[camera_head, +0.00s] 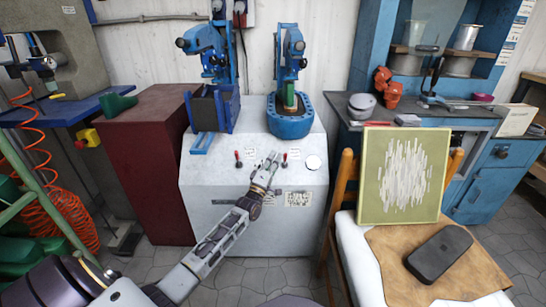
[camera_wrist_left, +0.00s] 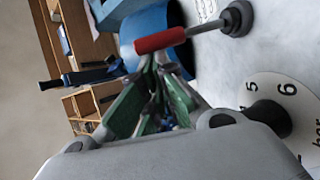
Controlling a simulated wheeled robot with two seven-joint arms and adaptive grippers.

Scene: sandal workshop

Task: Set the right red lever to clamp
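Two small red levers stand on the sloping front of the grey machine cabinet, the left red lever (camera_head: 238,159) and the right red lever (camera_head: 285,160). My left gripper (camera_head: 273,157) is just left of the right lever. In the left wrist view, the red handle (camera_wrist_left: 160,40) of a lever lies across the tips of my left gripper (camera_wrist_left: 160,62), with its round grey base (camera_wrist_left: 236,18) to the right. The green-padded fingers come close together at the tips; contact and grip are unclear. My right gripper is out of view.
A white dial (camera_wrist_left: 285,110) with numbers sits close beside my left gripper, right of the levers. Two blue presses, the left press (camera_head: 212,75) and the right press (camera_head: 289,90), stand on the cabinet behind. A wooden chair (camera_head: 342,200) holds a green panel (camera_head: 400,175) at right.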

